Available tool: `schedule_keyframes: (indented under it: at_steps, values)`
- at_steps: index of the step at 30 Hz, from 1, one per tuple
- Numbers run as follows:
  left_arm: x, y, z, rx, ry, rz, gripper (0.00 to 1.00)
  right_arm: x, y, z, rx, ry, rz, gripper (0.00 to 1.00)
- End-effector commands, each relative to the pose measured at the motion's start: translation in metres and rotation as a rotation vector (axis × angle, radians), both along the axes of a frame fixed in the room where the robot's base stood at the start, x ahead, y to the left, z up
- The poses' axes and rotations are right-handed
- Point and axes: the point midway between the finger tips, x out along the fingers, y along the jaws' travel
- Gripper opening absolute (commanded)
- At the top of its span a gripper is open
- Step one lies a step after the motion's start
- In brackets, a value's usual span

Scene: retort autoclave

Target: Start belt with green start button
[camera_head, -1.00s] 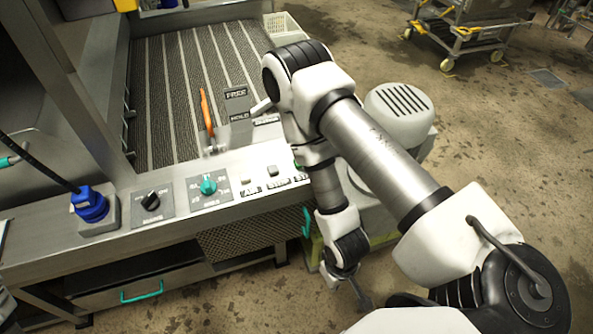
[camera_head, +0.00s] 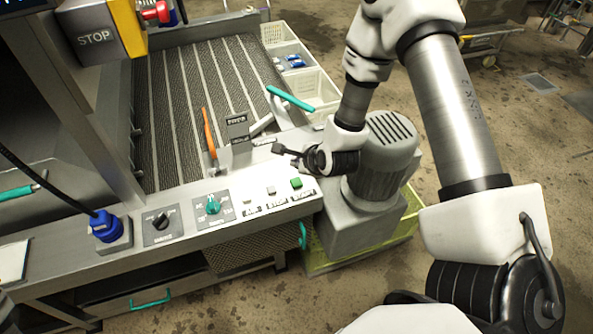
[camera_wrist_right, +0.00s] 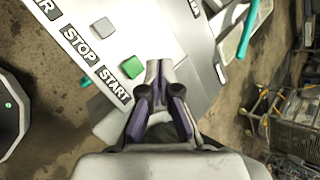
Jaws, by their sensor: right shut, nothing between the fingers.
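The green start button (camera_head: 296,183) sits at the right end of the control panel, above its START label. In the right wrist view the green button (camera_wrist_right: 132,67) lies just beyond and left of my fingertips, with the START label (camera_wrist_right: 113,84) beside it. My right gripper (camera_head: 279,150) is shut and empty, above the panel and a little behind the button; its fingertips (camera_wrist_right: 160,68) appear apart from the button. The ribbed belt (camera_head: 200,95) stretches away behind the panel.
A grey stop button (camera_head: 271,190) and another grey button (camera_head: 247,200) sit left of the green one. An orange lever (camera_head: 209,133) and a teal-handled lever (camera_head: 290,98) stand near the belt. A grey motor (camera_head: 375,165) stands right of the panel.

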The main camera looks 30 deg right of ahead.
Motion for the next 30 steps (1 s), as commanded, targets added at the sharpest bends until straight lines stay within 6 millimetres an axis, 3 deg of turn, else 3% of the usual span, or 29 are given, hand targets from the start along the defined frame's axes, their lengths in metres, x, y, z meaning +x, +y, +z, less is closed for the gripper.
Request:
schedule_keyframes:
  at_steps: [1,4,16,30]
  values:
    - [0.000,0.000,0.005,0.000,0.000,0.000,0.40,0.007,-0.004,0.013,0.044,-0.026,-0.053,0.00]
    - [0.000,0.000,0.006,0.000,0.000,0.000,0.40,0.013,-0.008,0.020,0.094,-0.049,-0.109,0.00]
    - [0.000,0.000,0.002,0.000,0.000,0.000,0.40,0.012,-0.007,0.014,0.098,-0.049,-0.113,0.00]
    - [0.000,0.000,-0.033,0.000,0.000,0.000,0.40,0.012,-0.007,-0.048,0.097,-0.046,-0.111,0.00]
